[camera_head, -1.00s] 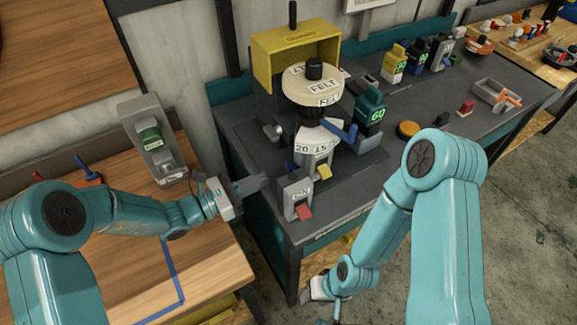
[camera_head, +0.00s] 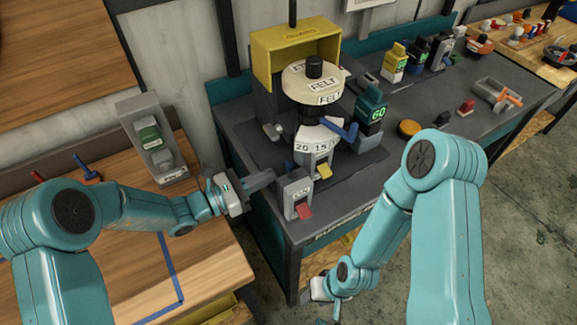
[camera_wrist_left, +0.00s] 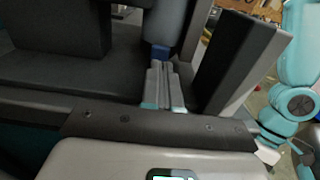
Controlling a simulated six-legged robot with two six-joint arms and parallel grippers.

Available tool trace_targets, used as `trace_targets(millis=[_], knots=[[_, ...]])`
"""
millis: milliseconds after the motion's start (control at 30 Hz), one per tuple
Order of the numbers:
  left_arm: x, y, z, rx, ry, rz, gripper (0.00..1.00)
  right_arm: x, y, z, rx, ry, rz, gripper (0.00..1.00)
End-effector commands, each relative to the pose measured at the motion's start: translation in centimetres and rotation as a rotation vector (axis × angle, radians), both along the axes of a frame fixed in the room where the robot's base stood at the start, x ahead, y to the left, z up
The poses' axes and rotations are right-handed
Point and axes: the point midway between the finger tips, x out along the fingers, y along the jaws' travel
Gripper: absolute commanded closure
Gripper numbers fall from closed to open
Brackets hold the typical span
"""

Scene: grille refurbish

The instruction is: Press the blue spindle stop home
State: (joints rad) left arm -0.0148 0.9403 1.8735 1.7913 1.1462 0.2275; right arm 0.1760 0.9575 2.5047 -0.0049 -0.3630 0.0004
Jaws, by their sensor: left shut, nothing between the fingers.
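My left gripper (camera_head: 270,174) is shut and empty, at the left front edge of the grey bench, beside the box with the red paddle. In the left wrist view, its closed fingers (camera_wrist_left: 161,66) point at a small blue piece (camera_wrist_left: 161,51) under a grey cylinder. The tips look very close to that piece; I cannot tell whether they touch. In the head view, a blue lever (camera_head: 342,130) sticks out at the right of the spindle machine, below its round felt-labelled wheel (camera_head: 312,80). I cannot tell whether lever and blue piece are one part.
The box with the red paddle (camera_head: 297,196) stands close right of my left gripper. A yellow hood (camera_head: 268,55) rises behind the wheel. A teal unit reading 60 (camera_head: 372,108) stands right of the machine. My right arm is at the front; its gripper (camera_head: 318,292) is partly hidden.

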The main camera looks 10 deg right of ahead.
Motion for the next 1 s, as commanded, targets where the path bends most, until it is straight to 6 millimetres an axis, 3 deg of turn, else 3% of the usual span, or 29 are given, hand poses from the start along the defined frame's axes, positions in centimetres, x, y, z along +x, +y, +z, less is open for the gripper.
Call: trace_targets(millis=[400, 1000], knots=[[0.6, -1.8, 0.0, 0.001, -0.001, 0.000, 1.00, 0.0, 0.0, -0.6, 0.000, 0.000, 0.000, 0.57], [0.8, -2.5, 0.0, 0.000, -0.001, 0.001, 1.00, 0.0, 0.0, -0.8, 0.000, 0.000, 0.000, 0.57]])
